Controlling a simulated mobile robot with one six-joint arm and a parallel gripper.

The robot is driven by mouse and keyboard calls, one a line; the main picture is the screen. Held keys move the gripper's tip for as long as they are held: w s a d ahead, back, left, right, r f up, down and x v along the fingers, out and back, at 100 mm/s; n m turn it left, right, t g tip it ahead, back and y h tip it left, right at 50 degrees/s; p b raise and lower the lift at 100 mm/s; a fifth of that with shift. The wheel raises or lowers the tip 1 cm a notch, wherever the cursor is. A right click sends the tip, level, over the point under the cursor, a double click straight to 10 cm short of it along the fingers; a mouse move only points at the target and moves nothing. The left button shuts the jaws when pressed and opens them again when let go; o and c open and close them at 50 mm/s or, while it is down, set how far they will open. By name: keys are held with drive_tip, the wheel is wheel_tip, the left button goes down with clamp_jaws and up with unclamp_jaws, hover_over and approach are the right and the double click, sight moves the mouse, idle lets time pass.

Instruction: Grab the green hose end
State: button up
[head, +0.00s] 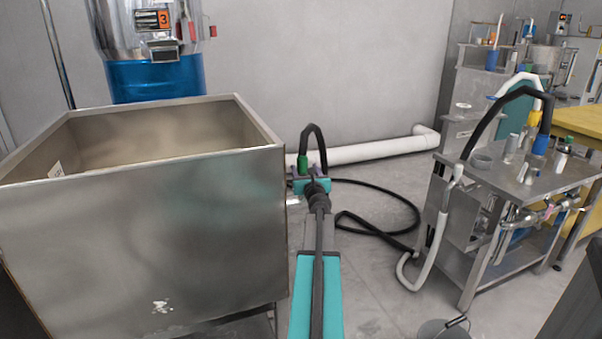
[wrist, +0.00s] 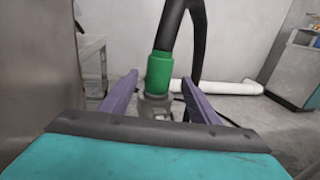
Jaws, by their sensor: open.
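The green hose end (head: 303,164) is a green collar on a black hose (head: 314,128) that arches up just right of the steel bin. In the wrist view the green hose end (wrist: 159,68) stands upright, with a grey metal fitting (wrist: 156,106) below it. My gripper (head: 311,183) is at the far end of my teal arm, close to the collar. In the wrist view my gripper (wrist: 160,77) has its purple fingers apart, one on each side of the collar in the picture. How deep the collar sits between them is hard to tell.
A large steel bin (head: 150,240) stands close on the left. A steel table (head: 535,170) with hoses and bottles is on the right. Black hose (head: 385,232) loops on the floor, and a white pipe (head: 375,150) runs along the wall. Open floor lies between bin and table.

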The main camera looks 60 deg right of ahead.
sight(303, 167)
drive_tip(key=shift+b+x, duration=0.6)
drive_tip(key=shift+x, duration=1.85)
drive_tip(key=shift+w+a, duration=0.1)
drive_tip(key=shift+a, duration=0.1)
clamp_jaws()
